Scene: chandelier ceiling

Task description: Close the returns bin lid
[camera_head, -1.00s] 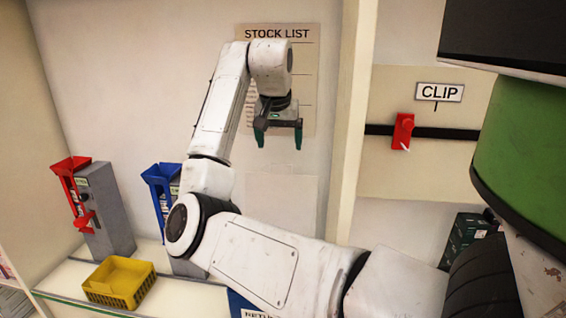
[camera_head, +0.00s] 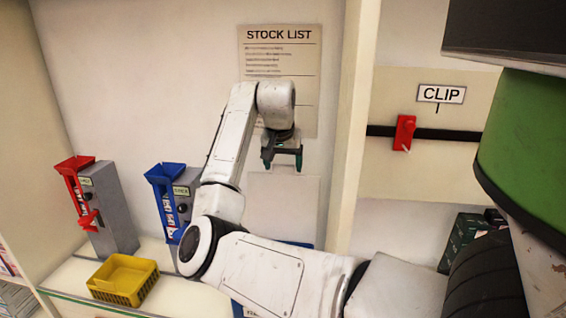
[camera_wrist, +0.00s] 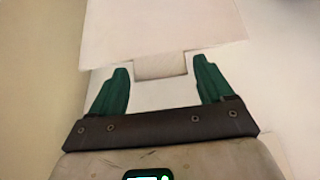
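The returns bin (camera_head: 237,308) shows only as blue edges low in the head view, mostly hidden behind my arm. A pale upright panel (camera_head: 285,212), which looks like its raised lid, stands against the wall above the blue edge. In the wrist view a pale panel (camera_wrist: 160,25) with a small tab (camera_wrist: 160,66) appears ahead. My gripper (camera_head: 283,166) is open and empty, just above the panel's top edge in the head view. In the wrist view its green fingers (camera_wrist: 161,72) stand either side of the tab; contact cannot be told.
A yellow basket (camera_head: 122,280) sits on the counter at left. Grey dispensers with a red chute (camera_head: 78,185) and a blue chute (camera_head: 165,190) stand behind. A stock list (camera_head: 279,55) hangs on the wall. A divider post (camera_head: 352,140) and red clip (camera_head: 404,132) are right.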

